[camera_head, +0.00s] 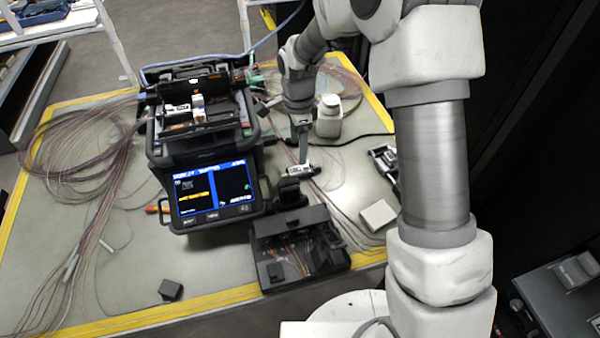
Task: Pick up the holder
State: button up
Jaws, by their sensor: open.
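My gripper (302,155) points down near the middle of the table, to the right of the black fusion splicer (205,150). Its fingers look narrow from this angle. The gap between them is hard to see. A small black and silver piece, which looks like the holder (300,171), lies right below the fingertips. I cannot tell whether the fingers touch it or stand around it. The splicer has its lid raised and its blue screen lit. Another small dark and silver device (384,158) lies to the right, partly hidden by my arm.
A black open tray (290,250) stands at the table's front edge. A white bottle (329,118) stands close behind my gripper. A pale box (378,215) lies at the right, and a small dark block (170,289) at the front left. Loose fibers (75,165) cover the left side.

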aim_at(300, 169)
jog(key=f, duration=0.9)
jog(key=shift+w+d+f, duration=0.1)
jog(key=shift+w+d, duration=0.05)
jog(key=shift+w, duration=0.15)
grip_shut()
